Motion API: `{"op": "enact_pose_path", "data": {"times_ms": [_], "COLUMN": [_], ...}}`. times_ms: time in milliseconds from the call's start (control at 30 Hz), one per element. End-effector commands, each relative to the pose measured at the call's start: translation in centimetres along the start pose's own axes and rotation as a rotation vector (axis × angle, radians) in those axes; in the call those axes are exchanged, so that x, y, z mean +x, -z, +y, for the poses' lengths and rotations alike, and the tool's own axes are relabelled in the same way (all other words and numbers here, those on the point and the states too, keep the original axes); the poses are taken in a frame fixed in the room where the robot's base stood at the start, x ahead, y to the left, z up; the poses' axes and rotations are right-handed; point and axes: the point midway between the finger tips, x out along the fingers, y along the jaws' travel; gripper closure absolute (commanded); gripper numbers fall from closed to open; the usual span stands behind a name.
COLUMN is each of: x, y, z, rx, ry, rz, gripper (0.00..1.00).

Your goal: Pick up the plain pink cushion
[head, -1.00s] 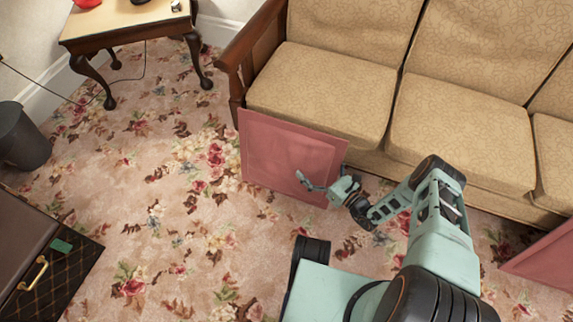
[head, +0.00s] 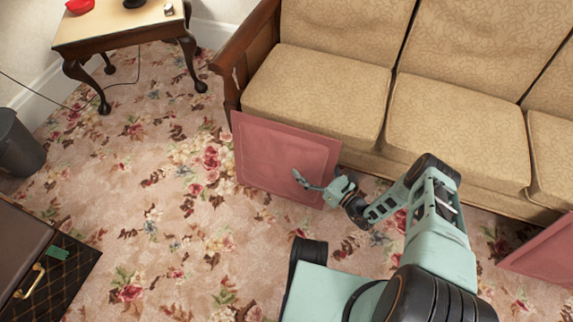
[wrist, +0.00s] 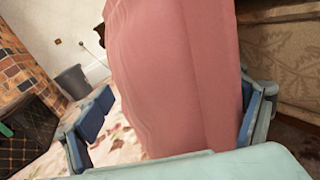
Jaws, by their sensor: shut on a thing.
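A plain pink cushion (head: 280,155) is upright in front of the left end of the sofa, its broad face toward me in the head view. My gripper (head: 322,186) is at its lower right edge, with one finger across the near face. In the wrist view the cushion (wrist: 175,75) passes between the two fingers of my gripper (wrist: 165,125), which are shut on it. The far finger is hidden in the head view. Whether the cushion's lower edge touches the carpet is hard to tell. A second pink cushion (head: 545,250) shows partly at the right edge.
The tan sofa (head: 330,95) stands close behind the cushion. A wooden side table (head: 120,28) is at the upper left. A dark bin (head: 18,145) and a dark case (head: 45,260) stand at the left. The floral carpet (head: 170,200) between them is clear.

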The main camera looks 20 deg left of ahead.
Motion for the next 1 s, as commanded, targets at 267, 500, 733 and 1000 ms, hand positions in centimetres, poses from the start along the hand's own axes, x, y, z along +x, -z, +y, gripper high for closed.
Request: {"op": "enact_pose_path", "data": {"times_ms": [267,500,733,1000], "x": [-0.5,-3.4,-8.0,-12.6], "y": [-0.9,-2.9,-5.4,-7.5], "z": [0.0,0.3,0.7,1.2], "rx": [0.0,0.001,0.001,0.0], "ry": [0.003,0.005,0.005,0.004], "rz": [-0.004,-0.003,-0.003,-0.004], "gripper": [0.7,0.7,0.7,0.7]}}
